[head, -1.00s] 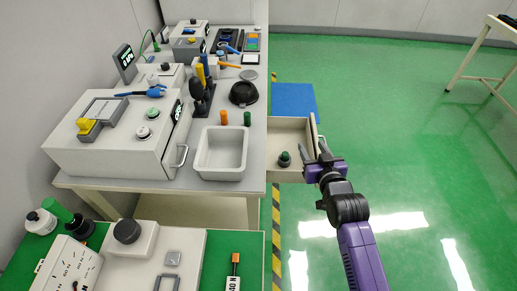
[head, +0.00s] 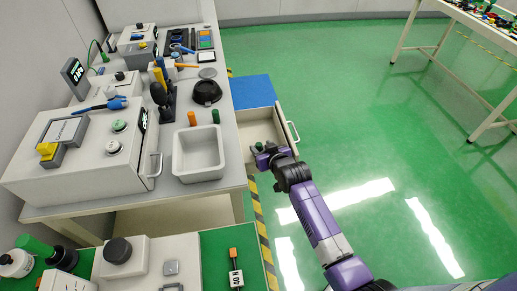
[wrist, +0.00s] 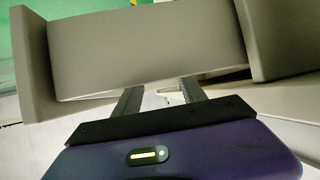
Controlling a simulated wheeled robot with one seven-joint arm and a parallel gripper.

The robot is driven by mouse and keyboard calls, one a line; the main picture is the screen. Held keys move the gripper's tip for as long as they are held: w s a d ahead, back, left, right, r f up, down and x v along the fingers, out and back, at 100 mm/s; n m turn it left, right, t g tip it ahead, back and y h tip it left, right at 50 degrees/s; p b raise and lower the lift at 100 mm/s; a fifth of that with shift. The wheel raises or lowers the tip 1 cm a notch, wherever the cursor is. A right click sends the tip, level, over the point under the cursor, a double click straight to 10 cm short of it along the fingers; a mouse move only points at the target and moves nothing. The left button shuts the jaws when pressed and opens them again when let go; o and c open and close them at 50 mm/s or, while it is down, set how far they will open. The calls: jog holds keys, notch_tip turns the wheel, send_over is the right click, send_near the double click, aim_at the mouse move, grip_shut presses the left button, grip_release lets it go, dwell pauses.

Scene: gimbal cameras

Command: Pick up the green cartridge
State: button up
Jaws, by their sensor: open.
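A small green-topped piece (head: 259,147) sits in the open drawer (head: 254,127), partly hidden by my gripper. A green cylinder (head: 215,117) stands on the bench behind the white tray, beside an orange one. I cannot tell for certain which of the two is the green cartridge. My gripper (head: 263,156) is at the drawer, close to the green-topped piece; the head view does not show whether they touch. In the wrist view the two fingers of my gripper (wrist: 159,94) are apart, with no green piece visible between them and a grey panel beyond.
The drawer's handle (head: 293,131) is on its right side. On the bench are a white tray (head: 199,176), an orange cylinder (head: 192,119) and a black round dish (head: 207,92). A blue mat (head: 252,91) lies beyond the drawer. The green floor at right is open.

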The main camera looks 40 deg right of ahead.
jog(key=shift+x, duration=1)
grip_shut()
jog(key=shift+r, duration=0.15)
